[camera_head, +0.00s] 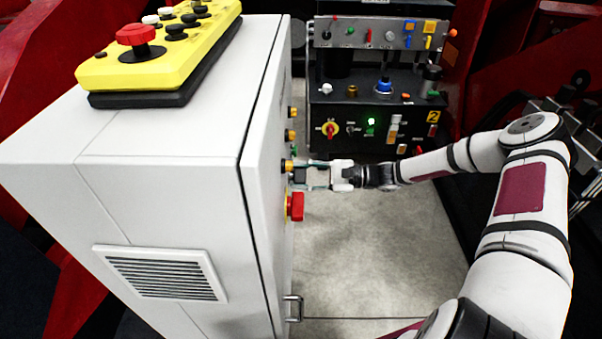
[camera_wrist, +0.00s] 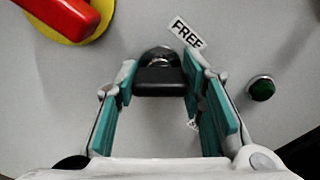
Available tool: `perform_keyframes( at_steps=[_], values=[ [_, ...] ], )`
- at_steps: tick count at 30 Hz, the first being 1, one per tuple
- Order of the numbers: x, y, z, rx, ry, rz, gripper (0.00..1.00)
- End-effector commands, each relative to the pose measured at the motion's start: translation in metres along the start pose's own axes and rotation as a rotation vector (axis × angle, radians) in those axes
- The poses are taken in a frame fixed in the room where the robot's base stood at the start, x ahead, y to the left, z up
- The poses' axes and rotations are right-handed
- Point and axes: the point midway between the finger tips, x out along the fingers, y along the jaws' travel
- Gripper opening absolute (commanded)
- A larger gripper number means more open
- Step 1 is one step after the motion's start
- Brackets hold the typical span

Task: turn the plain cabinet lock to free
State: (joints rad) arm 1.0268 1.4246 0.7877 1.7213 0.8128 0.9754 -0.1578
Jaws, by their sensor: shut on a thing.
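The cabinet lock (camera_wrist: 159,57) is a round silver piece on the grey cabinet door, with a black key or handle (camera_wrist: 160,82) in front of it. My gripper (camera_wrist: 160,72) is shut on this black handle, a teal pad on each side. A tilted "FREE" label (camera_wrist: 186,33) is above and right of the lock. A second label (camera_wrist: 192,124) is mostly hidden behind the right finger. In the head view my gripper (camera_head: 304,176) is at the door of the grey cabinet (camera_head: 200,180), where the lock shows only edge-on.
A red rotary handle (camera_head: 296,206) on a yellow disc is close by on the door. A yellow control box (camera_head: 150,70) lies on the cabinet. A black panel (camera_head: 345,100) stands behind. The floor (camera_head: 380,250) is clear.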

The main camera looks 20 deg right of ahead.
Motion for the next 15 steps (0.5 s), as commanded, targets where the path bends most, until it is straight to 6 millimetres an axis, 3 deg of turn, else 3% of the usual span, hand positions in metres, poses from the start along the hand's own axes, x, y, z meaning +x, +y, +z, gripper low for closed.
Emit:
perform_keyframes(
  at_steps=[15],
  values=[
    [-0.0005, 0.0005, -0.0002, -0.484, 0.001, -0.001, 0.08]
  ],
)
